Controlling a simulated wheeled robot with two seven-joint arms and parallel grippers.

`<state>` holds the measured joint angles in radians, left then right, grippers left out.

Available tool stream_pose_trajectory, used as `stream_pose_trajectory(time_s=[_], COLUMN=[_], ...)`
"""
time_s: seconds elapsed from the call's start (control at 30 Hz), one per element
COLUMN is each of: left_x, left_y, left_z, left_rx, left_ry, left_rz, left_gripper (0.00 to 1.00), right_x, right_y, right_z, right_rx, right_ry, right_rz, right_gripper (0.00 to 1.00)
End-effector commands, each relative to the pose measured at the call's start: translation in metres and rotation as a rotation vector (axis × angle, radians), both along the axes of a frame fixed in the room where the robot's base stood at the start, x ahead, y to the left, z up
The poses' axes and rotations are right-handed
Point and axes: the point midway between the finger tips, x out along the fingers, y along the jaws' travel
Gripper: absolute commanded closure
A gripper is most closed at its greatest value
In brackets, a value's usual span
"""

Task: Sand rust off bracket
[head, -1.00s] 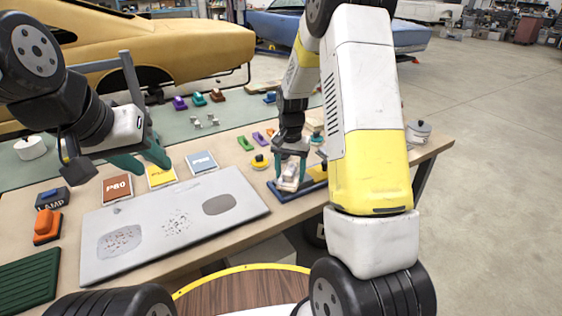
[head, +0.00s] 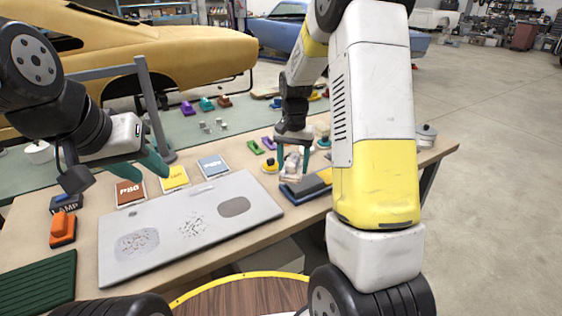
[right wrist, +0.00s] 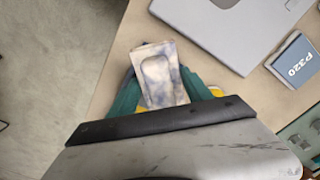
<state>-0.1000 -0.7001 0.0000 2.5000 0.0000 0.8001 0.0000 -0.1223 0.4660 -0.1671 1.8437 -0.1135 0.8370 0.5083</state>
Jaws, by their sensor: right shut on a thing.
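A flat grey metal panel (head: 190,218) with several rough, speckled patches lies on the workbench in the head view. No other bracket can be made out. My right gripper (head: 292,152) is shut on a pale smudged block (right wrist: 160,75), seen between its teal fingers in the right wrist view. It holds the block by the rear left of a dark blue tray (head: 290,194), right of the panel. My left gripper (head: 142,168) has its teal fingers apart and empty, above the bench behind the panel. Brown (head: 131,193), yellow (head: 174,178) and blue P320 (head: 213,167) sandpaper packs lie behind the panel.
An orange tool (head: 63,228), a lamp box (head: 66,203) and a green ribbed mat (head: 38,282) are at left. A yellow round item (head: 270,166) sits near the tray. A grey post (head: 152,105) stands behind my left gripper. A lidded pot (head: 426,135) is at far right.

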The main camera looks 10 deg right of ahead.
Motion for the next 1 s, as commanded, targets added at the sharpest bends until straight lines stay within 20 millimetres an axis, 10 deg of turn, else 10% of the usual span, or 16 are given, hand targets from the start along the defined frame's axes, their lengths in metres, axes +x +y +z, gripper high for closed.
stream_pose_trajectory(time_s=[0.4, 1.0], left_x=[0.000, 0.000], left_y=[0.000, 0.000], left_z=[0.000, 0.000], left_rx=[0.000, 0.000], left_ry=[0.000, 0.000], left_rz=[0.000, 0.000], left_gripper=[0.64, 0.64], right_x=[-0.003, -0.005], right_y=[-0.006, 0.008], right_z=[0.025, 0.003], right_rx=[-0.001, 0.000], right_ry=[-0.002, 0.003], right_rz=[0.001, 0.189], right_gripper=[0.86, 0.86])
